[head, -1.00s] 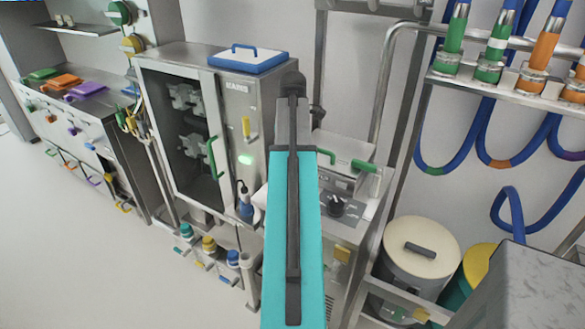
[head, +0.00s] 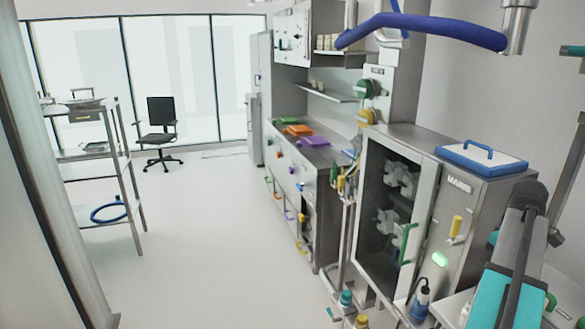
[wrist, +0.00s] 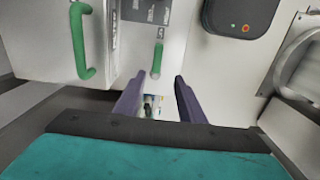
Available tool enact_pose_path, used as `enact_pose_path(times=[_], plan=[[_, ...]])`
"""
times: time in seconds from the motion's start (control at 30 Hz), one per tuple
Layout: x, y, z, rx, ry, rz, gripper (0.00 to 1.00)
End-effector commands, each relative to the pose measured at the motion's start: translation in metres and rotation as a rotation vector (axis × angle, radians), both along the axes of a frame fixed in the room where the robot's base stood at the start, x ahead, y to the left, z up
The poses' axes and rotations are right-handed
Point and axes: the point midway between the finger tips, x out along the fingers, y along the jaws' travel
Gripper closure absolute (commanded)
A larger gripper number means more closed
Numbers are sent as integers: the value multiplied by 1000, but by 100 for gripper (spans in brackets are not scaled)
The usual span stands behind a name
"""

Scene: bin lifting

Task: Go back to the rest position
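My gripper (wrist: 158,98) shows in the wrist view as two dark purple fingers standing apart with nothing held between them. Past the fingers are a pale metal front and a narrow gap with small coloured items, too blurred to name. In the head view my teal arm (head: 495,295) is at the lower right, and my gripper's fingers are not visible there. No bin shows in my grip.
A steel cabinet (head: 440,215) with a dark glass door stands close left of my arm. A blue-rimmed tray (head: 483,158) sits on it. Green handles (wrist: 84,40) are near my gripper. A rack (head: 125,165) and chair (head: 158,125) stand left; open floor (head: 210,230) lies between.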

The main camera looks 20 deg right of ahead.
Motion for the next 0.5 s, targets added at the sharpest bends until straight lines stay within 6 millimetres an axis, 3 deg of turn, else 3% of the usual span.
enact_pose_path(times=[0.17,0.5], plan=[[34,24,-21,26,16,66,64],[103,108,-111,138,105,237,64]])
